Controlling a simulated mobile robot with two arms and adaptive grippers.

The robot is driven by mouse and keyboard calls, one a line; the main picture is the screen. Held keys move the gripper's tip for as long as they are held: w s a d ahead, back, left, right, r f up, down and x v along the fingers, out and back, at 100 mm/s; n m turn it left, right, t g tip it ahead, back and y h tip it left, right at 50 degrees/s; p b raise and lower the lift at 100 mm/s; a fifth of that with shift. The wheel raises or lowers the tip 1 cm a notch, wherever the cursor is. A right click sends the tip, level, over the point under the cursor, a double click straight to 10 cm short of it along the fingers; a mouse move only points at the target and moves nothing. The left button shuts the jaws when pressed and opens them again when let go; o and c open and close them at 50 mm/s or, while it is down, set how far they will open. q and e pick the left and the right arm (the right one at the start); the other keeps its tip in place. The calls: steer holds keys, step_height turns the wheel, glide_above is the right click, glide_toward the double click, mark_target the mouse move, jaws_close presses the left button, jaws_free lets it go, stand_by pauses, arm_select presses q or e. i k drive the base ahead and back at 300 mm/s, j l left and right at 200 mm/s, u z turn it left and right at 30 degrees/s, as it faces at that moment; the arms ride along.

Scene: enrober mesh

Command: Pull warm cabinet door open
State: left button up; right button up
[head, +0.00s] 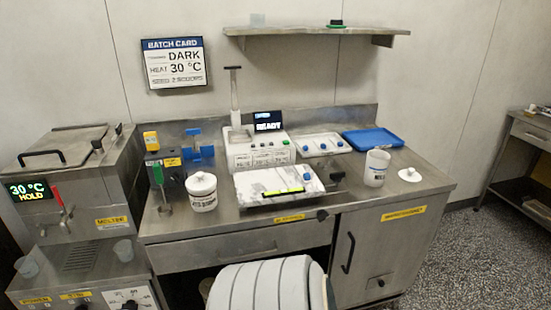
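A grey metal cabinet door (378,262) is set under the right part of the steel counter. It looks closed, its face flush with the counter front. A black vertical bar handle (348,252) is on its left side. A small dark fitting is low on the door. Neither my left nor my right gripper is in view, and nothing touches the handle.
The counter (420,188) holds a white machine (258,152), a blue tray (373,138), a white cup (376,168) and a lidded tub (202,192). A melting tank (75,165) stands left. Open speckled floor (465,250) lies right of the cabinet.

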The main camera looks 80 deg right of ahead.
mark_target(378, 240)
steer(key=z, duration=3.7)
